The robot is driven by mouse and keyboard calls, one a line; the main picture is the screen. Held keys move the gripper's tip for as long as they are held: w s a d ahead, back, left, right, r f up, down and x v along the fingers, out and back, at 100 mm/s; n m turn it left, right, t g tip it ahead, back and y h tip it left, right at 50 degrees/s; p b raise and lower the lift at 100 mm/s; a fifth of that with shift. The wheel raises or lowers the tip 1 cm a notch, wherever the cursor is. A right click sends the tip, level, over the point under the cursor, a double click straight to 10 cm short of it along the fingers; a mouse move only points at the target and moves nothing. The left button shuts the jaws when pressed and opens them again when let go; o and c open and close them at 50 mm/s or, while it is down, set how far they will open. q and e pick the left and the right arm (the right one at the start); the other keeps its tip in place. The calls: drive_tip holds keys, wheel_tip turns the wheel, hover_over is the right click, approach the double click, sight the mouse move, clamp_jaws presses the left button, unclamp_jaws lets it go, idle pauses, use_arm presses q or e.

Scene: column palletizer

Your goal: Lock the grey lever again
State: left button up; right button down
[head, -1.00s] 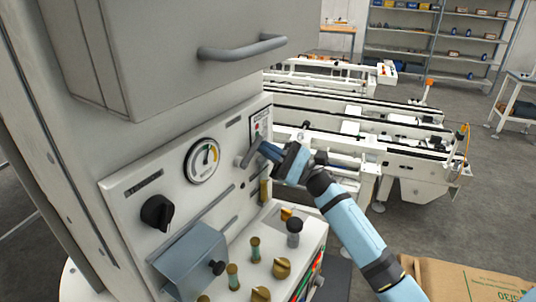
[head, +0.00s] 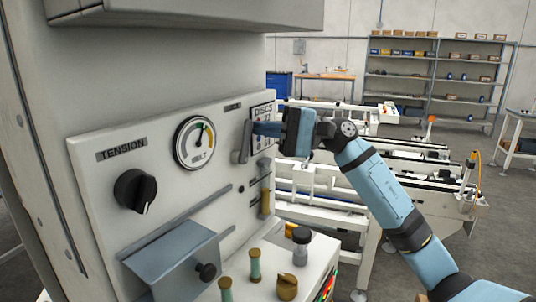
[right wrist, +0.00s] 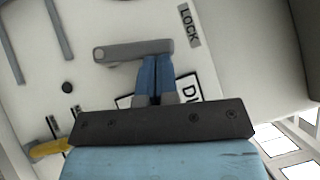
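The grey lever (head: 245,142) on the white panel stands nearly upright, its upper end towards a small label. In the right wrist view the lever (right wrist: 125,51) lies across the picture with its free end close to the LOCK label (right wrist: 188,25). My right gripper (head: 259,129) has its blue fingers together, with nothing between them. In the right wrist view its fingertips (right wrist: 157,62) are at the lever's side near the free end and appear to touch it. They are beside the lever, not around it. My left gripper is not in view.
The panel carries a round gauge (head: 194,143), a black TENSION knob (head: 135,190) and a grey box cover (head: 174,258). A DISCS plate (head: 263,112) is behind my right fingers. Small knobs stand on the ledge below. Conveyors (head: 350,185) lie behind at the right.

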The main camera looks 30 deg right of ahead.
drive_tip(key=shift+s+a+n+h+b, duration=0.1)
drive_tip(key=shift+a+n+h+b, duration=0.05)
drive_tip(key=shift+n+h+b, duration=0.15)
drive_tip(key=shift+s+a+r+n+g+h+b, duration=0.25)
drive_tip(key=shift+a+r+n+h+b, duration=0.2)
drive_tip(key=shift+n+h+b, duration=0.3)
use_arm(q)
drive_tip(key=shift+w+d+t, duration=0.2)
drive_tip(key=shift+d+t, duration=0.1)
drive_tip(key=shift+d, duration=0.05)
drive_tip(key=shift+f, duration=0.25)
drive_tip(key=shift+b, duration=0.65)
use_arm(e)
drive_tip(key=v, duration=1.3)
drive_tip(key=shift+d, duration=0.35)
drive_tip(key=shift+r, duration=0.15)
